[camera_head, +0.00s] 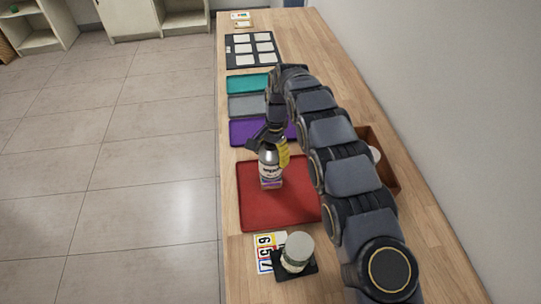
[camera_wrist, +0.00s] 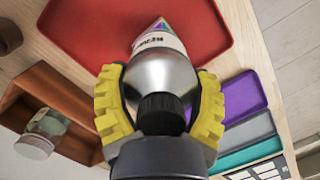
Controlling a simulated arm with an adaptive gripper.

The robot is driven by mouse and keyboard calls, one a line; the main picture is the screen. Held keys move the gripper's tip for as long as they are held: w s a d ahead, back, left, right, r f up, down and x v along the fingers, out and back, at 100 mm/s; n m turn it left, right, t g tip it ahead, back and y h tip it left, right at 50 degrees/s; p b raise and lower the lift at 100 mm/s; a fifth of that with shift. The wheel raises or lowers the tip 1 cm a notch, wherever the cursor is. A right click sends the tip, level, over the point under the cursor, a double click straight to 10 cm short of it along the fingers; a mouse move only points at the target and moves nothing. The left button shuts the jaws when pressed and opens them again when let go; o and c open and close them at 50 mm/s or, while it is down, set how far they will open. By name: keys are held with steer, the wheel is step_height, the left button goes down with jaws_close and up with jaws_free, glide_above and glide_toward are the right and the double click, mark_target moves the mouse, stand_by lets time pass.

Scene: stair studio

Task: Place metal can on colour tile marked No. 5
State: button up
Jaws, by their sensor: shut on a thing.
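A silver metal can (camera_head: 269,165) with a dark cap and a printed label is held upright over the red tray in the head view. It also shows in the wrist view (camera_wrist: 160,75), pointing away from me. My gripper (camera_wrist: 160,105) is shut on it, with yellow finger pads on both sides. In the head view my gripper (camera_head: 270,147) is partly hidden by my arm. I cannot tell whether the can's base touches the tray. Number cards marked 6, 5 and 7 lie near the front edge; the 5 card (camera_head: 265,253) is the middle one.
Below the can is a red tray (camera_head: 255,209). Purple (camera_head: 245,132), grey (camera_head: 245,105) and teal (camera_head: 246,84) trays lie beyond. A lidded jar (camera_head: 298,250) stands on a black base (camera_head: 282,271) beside the cards. A brown wooden box (camera_wrist: 38,85) holds a glass jar (camera_wrist: 42,130).

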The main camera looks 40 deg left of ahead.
steer(key=shift+f, duration=0.35)
steer(key=o, duration=1.2)
steer(key=shift+f, duration=0.1)
steer(key=shift+c, duration=0.2)
steer(key=r, duration=0.3)
steer(key=w+r, duration=0.1)
steer(key=r, duration=0.6)
steer(key=shift+w+a+r, duration=0.1)
steer(key=shift+w+r, duration=0.1)
steer(key=shift+w, duration=0.15)
steer(key=shift+w+r, duration=0.1)
steer(key=shift+r, duration=0.8)
